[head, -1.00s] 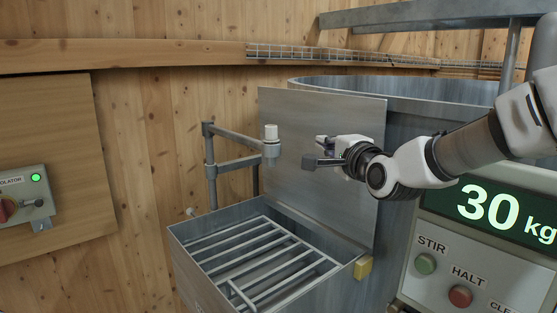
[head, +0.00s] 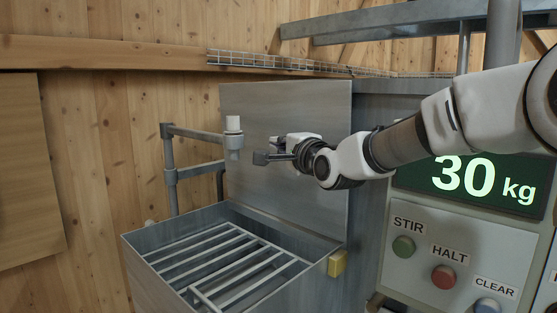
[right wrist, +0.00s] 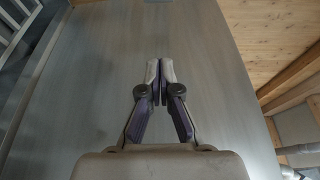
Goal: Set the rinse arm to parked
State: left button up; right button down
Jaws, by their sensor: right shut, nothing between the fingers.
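The rinse arm (head: 200,134) is a grey pipe on an upright post at the left of the bin, in the head view. Its free end carries a nozzle with a white top (head: 233,138), over the bin's back part. My right gripper (head: 264,150) is a little to the right of the nozzle, in front of the grey metal panel. A small gap shows between them. In the right wrist view its fingers (right wrist: 160,72) are together with nothing between them, and the rinse arm does not show. My left gripper is not in view.
A grey bin (head: 150,248) with a slatted grate stands below the rinse arm. A grey upright panel (head: 285,190) rises behind it. A yellow block (head: 338,263) sits at the bin's right corner. The control panel with STIR (head: 403,246), HALT and CLEAR buttons is at the right.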

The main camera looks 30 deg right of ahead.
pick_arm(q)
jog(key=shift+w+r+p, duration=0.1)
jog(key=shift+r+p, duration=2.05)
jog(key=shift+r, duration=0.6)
pick_arm(e)
jog(key=w+a, duration=0.4)
jog(key=w, duration=0.2)
